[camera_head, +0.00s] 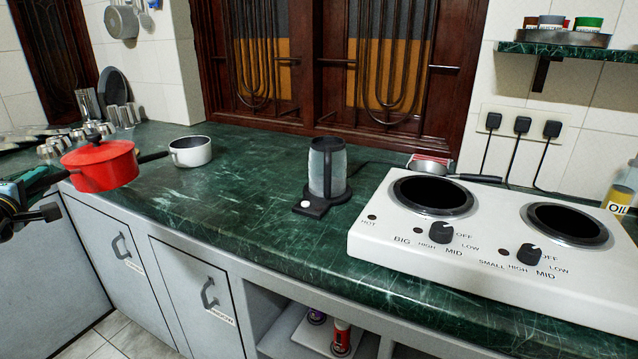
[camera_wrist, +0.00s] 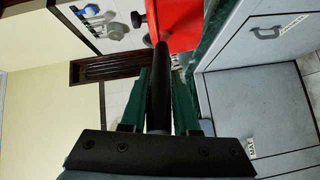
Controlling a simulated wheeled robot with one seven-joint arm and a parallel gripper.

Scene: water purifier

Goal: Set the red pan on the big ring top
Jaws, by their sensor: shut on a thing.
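The red pan (camera_head: 100,166) has a lid with a black knob and is held in the air near the counter's left front edge. It also shows at the top of the wrist view (camera_wrist: 180,22). My gripper (camera_head: 42,184) is at the far left, shut on the pan's dark handle (camera_wrist: 160,75), which lies between the two fingers in the wrist view. The big ring (camera_head: 432,196) is the left ring of the white hot plate (camera_head: 400,255), above the label BIG. Its top is bare. The pan is far to the left of it.
A white pan (camera_head: 190,151) with a dark handle stands on the green counter (camera_head: 235,205) behind the red pan. A kettle (camera_head: 327,170) stands left of the hot plate. The small ring (camera_head: 566,225) is bare. A dark-handled pan (camera_head: 455,176) lies behind the hot plate.

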